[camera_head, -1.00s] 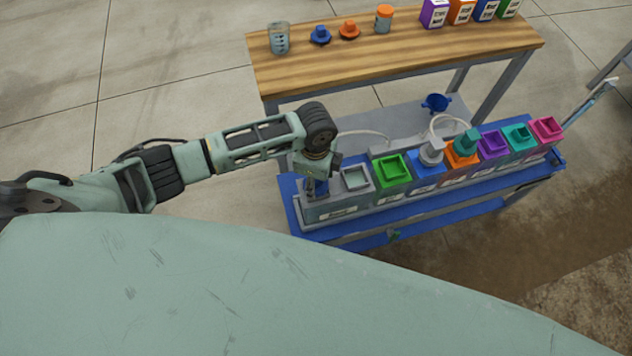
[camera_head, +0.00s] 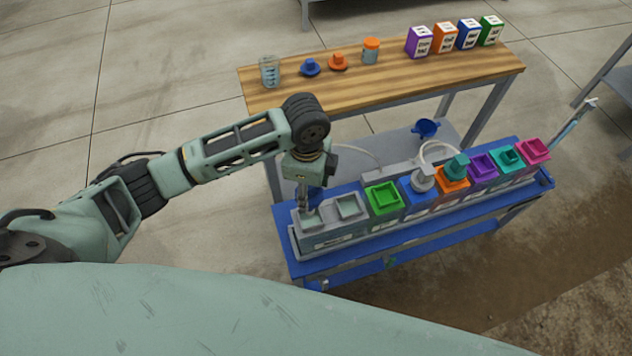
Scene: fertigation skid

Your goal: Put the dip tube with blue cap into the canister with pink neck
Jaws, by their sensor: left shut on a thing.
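The canister with pink neck (camera_head: 533,150) stands at the far right end of a row of canisters on a blue cart. Its square neck faces up. My left gripper (camera_head: 304,198) points down over the far left end of the same cart, well away from the pink neck. It is shut on a blue part, which I take for the dip tube with blue cap (camera_head: 316,193). The gripper largely covers it, and I cannot make out the tube. My right gripper is not in view.
A grey holder (camera_head: 330,237) with two square openings stands below my left gripper. Between it and the pink neck are green (camera_head: 384,198), blue, orange, purple and teal necks; a white fitting (camera_head: 423,180) and a teal cap (camera_head: 457,166) rise among them. A wooden bench (camera_head: 390,75) stands behind.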

